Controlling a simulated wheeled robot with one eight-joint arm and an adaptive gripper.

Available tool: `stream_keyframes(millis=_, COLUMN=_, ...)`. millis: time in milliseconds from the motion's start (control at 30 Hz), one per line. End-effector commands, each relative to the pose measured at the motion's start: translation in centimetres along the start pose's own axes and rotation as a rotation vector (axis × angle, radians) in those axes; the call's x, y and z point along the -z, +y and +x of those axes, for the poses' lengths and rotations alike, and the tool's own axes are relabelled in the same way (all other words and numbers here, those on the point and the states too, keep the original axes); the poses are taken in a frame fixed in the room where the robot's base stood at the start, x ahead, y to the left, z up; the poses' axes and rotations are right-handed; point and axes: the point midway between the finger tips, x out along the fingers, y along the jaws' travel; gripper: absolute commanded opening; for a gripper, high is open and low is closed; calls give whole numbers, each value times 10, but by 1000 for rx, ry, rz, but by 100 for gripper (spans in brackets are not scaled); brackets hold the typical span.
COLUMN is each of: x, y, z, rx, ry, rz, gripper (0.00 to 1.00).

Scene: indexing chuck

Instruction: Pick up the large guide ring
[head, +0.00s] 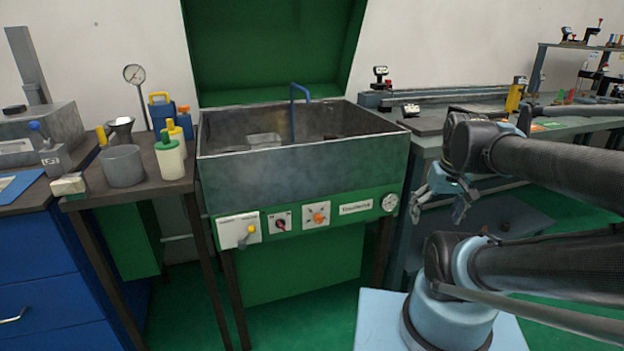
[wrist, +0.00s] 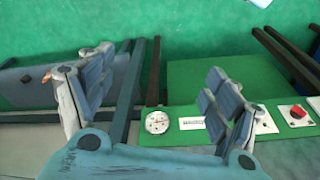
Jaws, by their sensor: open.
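I cannot make out the large guide ring in either view. My gripper (head: 446,194) is open and empty in front of the right end of the green washing basin. In the wrist view my gripper (wrist: 150,95) shows its two padded fingers spread wide, with nothing between them. Beyond the fingers are the basin's green front panel, the floor and dark table legs.
The grey basin (head: 300,165) has a blue spout (head: 293,110) and a front panel with knobs and a gauge (head: 390,202). A small table at left holds a grey cup (head: 123,166) and bottles (head: 170,160). A grey workbench (head: 430,122) stands behind my arm.

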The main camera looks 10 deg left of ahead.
Motion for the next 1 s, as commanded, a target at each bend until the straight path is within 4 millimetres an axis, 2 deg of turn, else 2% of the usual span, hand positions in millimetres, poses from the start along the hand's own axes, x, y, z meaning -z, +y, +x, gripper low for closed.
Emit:
stream_keyframes(millis=33, x=16, y=-4, z=-12, rx=18, ry=-1, rz=-51, gripper=83)
stream_keyframes(millis=200, x=70, y=-23, z=-47, rx=83, ry=0, rz=-253, gripper=83)
stream_keyframes(millis=500, x=166, y=-68, z=-93, rx=200, ry=22, rz=-619, gripper=83)
stream_keyframes(millis=700, x=219, y=-102, z=-108, rx=271, ry=37, rz=-868, gripper=83)
stream_keyframes(millis=1000, x=271, y=-156, z=-110, rx=368, ry=52, rz=-1240, gripper=83)
